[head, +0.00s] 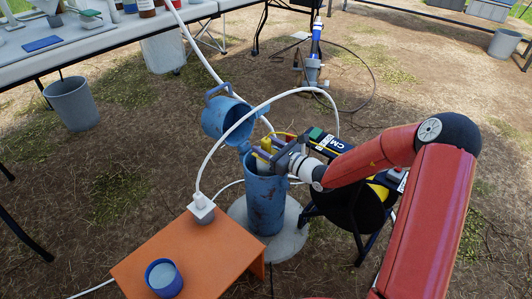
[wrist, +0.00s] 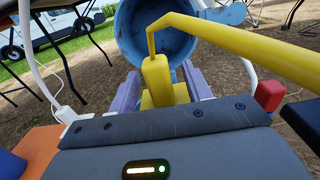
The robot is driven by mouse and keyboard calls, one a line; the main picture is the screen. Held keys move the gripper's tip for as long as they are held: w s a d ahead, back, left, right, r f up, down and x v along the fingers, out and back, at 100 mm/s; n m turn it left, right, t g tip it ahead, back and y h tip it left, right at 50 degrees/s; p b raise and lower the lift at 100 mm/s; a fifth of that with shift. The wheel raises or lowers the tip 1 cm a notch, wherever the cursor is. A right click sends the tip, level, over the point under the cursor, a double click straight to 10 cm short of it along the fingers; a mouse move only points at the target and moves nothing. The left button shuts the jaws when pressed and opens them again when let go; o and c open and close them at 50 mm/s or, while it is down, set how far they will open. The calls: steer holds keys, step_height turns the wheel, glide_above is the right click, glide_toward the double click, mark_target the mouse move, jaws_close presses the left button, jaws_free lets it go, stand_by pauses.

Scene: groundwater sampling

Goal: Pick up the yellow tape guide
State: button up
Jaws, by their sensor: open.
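The yellow tape guide (wrist: 157,82) is an upright yellow block on a wider yellow base at the top of the blue well casing (head: 265,197). In the head view the guide (head: 265,144) is small and partly hidden by my gripper (head: 268,151). In the wrist view my gripper's (wrist: 160,74) two purple-grey fingers are apart, one on each side of the guide. I cannot tell whether either finger touches it. A yellow tape (wrist: 235,48) bends down to the guide's top from the right.
The casing's blue lid (head: 224,118) is tipped open behind. A white hose (head: 300,91) arches over the casing. The black tape reel (head: 352,205) stands on the right. An orange table (head: 190,255) with a blue cup (head: 164,279) is at front left.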

steer(key=shift+x, duration=1.1)
jaws_close()
